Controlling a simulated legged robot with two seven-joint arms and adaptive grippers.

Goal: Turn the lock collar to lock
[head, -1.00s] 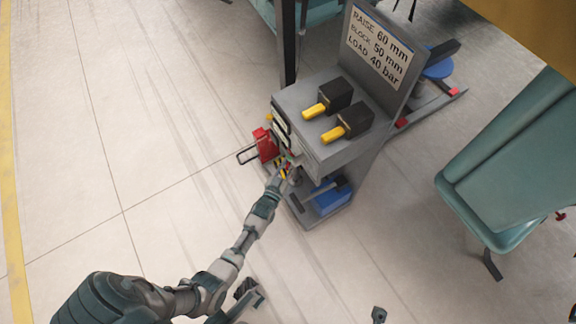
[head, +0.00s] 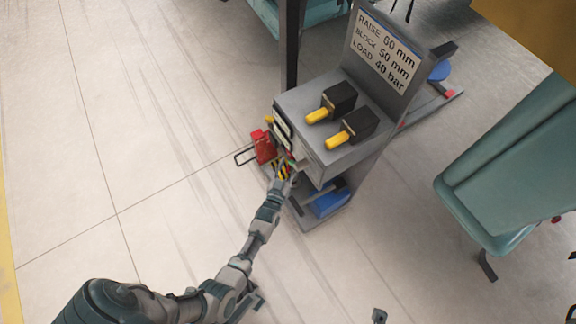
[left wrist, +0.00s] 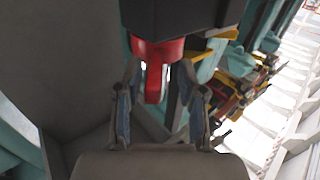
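My left gripper (left wrist: 161,92) is open, one finger on each side of the red lug. Gaps show between the fingers and the lug, though contact at the tips is unclear. In the head view my left gripper (head: 285,172) is at the near left side of the grey cart (head: 318,163), and it hides the collar there. A small dark piece at the bottom edge may be part of my right gripper, but I cannot tell.
Two black boxes with yellow handles (head: 317,116) (head: 337,141) sit on the cart top below a sign. A red item (head: 263,146) stands left of the cart, and a blue box (head: 328,203) is on its lower shelf. A teal bench (head: 510,175) is at right. Floor at left is clear.

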